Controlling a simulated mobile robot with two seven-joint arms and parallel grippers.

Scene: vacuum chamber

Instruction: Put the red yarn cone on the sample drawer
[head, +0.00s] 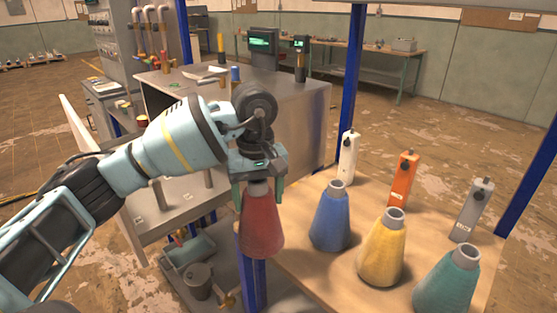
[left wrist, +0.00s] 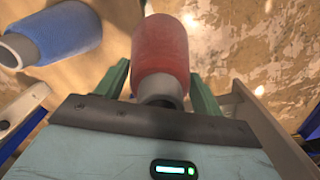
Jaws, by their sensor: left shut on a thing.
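The red yarn cone (head: 261,228) hangs upright from my left gripper (head: 258,188), which is shut on its narrow grey top. In the left wrist view the red cone (left wrist: 160,48) sits between the green fingers of the left gripper (left wrist: 161,88). The cone is in the air in front of the wooden table's left edge, apart from the other cones. A pale grey pull-out surface with upright pegs, which looks like the sample drawer (head: 184,215), lies left of the cone, partly hidden by my left arm. My right gripper is not in view.
Blue (head: 330,222), yellow (head: 381,252) and teal (head: 446,282) cones stand on the wooden table (head: 300,262). White (head: 347,158), orange (head: 403,180) and grey (head: 472,210) blocks stand behind them. A blue post (head: 351,75) rises beyond. A grey cabinet (head: 300,120) stands behind the drawer.

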